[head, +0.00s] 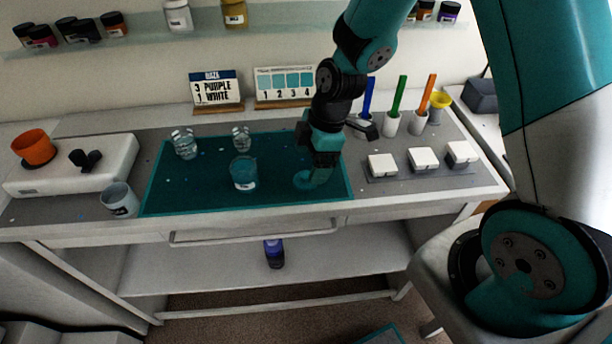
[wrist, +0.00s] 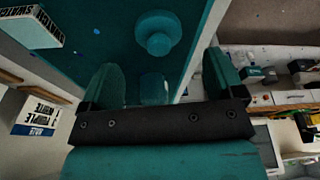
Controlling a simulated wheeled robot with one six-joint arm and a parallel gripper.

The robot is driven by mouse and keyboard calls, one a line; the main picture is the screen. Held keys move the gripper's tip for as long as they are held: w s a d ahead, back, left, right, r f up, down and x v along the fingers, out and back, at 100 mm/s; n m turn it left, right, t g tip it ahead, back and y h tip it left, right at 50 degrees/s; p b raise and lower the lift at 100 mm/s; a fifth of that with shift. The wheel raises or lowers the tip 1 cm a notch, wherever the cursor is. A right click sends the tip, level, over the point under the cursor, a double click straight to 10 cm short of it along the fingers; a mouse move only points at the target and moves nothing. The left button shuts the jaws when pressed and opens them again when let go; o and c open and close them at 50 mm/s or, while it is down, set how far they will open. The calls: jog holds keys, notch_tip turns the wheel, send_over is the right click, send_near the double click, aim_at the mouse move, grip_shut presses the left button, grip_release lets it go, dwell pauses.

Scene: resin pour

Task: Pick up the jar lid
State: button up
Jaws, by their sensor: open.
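The jar lid (head: 301,181) is a round teal disc lying on the teal mat (head: 205,195), near its right front part. In the wrist view the lid (wrist: 158,35) shows a raised round knob and lies beyond my fingertips. My gripper (head: 322,172) hangs over the right side of the mat, beside and partly in front of the lid in the head view. In the wrist view my gripper (wrist: 162,75) has its two teal fingers wide apart, with the lid apart from them. Part of the lid's right side is hard to separate from my gripper in the head view.
A cup of teal liquid (head: 244,174) and two clear jars (head: 185,145) stand on the mat. Three white blocks (head: 423,158) and holders with coloured sticks (head: 391,123) stand to the right. A clear cup (head: 119,200) stands left. The mat's front middle is clear.

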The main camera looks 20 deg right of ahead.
aim_at(306, 174)
jog(key=shift+p+x, duration=0.6)
jog(key=shift+x, duration=1.8)
jog(key=c, duration=1)
jog(key=shift+o, duration=0.2)
